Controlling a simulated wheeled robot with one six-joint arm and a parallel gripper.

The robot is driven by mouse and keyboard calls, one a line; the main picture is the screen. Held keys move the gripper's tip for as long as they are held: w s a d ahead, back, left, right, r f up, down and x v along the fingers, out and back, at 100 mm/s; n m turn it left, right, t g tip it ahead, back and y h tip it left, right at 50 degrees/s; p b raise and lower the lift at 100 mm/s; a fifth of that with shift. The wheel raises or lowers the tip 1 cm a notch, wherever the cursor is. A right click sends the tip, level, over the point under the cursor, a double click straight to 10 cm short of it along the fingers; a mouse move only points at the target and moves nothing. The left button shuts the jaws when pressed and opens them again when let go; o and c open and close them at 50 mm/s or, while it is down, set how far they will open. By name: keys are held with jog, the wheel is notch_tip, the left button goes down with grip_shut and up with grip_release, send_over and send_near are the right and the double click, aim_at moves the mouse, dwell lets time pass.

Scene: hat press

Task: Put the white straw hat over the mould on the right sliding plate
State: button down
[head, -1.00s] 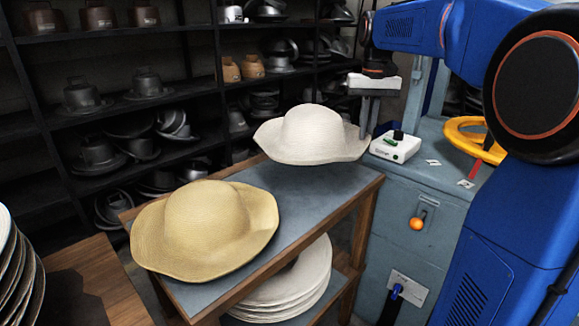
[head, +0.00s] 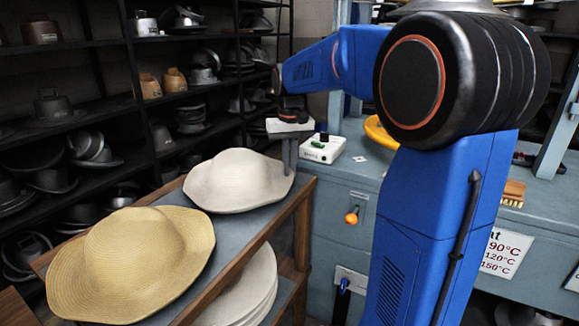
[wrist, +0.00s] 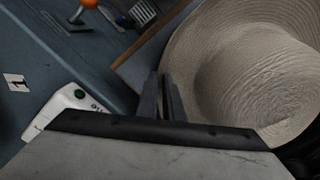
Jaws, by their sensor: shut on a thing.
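The white straw hat (head: 237,180) is at the far end of the small table, crown up, behind the tan straw hat (head: 130,262). My gripper (head: 288,170) points down at the right edge of the white hat and is shut on its brim. In the wrist view, my gripper's fingers (wrist: 168,98) are close together at the brim of the white hat (wrist: 245,75). I cannot tell whether the hat is lifted off the table. The mould and the right sliding plate cannot be made out; my arm covers much of the press area.
The small table (head: 222,258) has pale hats (head: 245,295) on its lower shelf. The blue-grey press bench (head: 335,195) stands right of it, with a white control box (head: 322,148), an orange knob (head: 352,215), a yellow ring (head: 378,130) and a brush (head: 513,192). Dark shelves (head: 135,95) line the left.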

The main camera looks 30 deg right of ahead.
jog(key=shift+f, duration=0.15)
jog(key=c, duration=1.9)
grip_release()
notch_tip(320, 180, up, 12)
jog(key=s+a+f+n+t, duration=0.1)
jog(key=s+a+f, duration=0.1)
jog(key=s+f, duration=0.4)
jog(key=s+a+f+n+t, duration=0.1)
jog(key=s+f, duration=0.6)
jog(key=s, duration=0.7)
jog(key=s+a+f+t, duration=0.2)
jog(key=s+a+f, duration=0.3)
jog(key=s, duration=0.5)
notch_tip(320, 180, down, 2)
jog(key=shift+f+n+t, duration=0.15)
jog(key=shift+n+t, duration=0.25)
